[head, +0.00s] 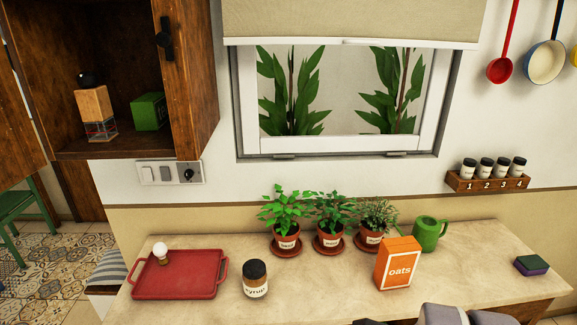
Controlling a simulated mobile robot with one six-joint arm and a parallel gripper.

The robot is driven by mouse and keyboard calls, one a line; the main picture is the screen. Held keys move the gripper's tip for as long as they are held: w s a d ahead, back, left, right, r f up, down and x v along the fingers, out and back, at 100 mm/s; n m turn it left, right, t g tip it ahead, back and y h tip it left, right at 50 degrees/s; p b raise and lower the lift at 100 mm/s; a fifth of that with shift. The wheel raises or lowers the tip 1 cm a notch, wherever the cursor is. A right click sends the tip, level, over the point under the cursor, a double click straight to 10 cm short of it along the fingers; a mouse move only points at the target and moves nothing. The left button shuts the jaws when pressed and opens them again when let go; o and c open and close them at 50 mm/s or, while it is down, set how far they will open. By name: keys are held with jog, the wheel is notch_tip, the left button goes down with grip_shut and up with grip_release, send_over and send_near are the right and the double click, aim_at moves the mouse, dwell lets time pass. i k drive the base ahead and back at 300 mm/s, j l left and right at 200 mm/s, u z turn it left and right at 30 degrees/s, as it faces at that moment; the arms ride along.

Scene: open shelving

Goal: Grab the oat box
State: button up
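The oat box (398,264) is orange with a white "oats" label. It stands upright on the counter, right of the middle of the head view, in front of the green mug and the rightmost potted plant. Its front face is in plain view. Grey and dark parts, apparently of my arm, show at the bottom edge, below and to the right of the box and apart from it in the picture. No gripper fingers can be made out.
The counter (330,292) also holds a red tray (180,277) with a bulb-like item, a syrup jar (255,279), several potted plants (331,222), a green mug (428,234) and a sponge (531,265). An open wooden cabinet (190,80) hangs upper left.

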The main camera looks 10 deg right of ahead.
aim_at(397, 261)
jog(key=i+l+z, duration=0.25)
jog(key=i+z, duration=0.15)
jog(key=i+l+z, duration=0.1)
jog(key=i+z, duration=0.25)
jog(key=i, duration=0.05)
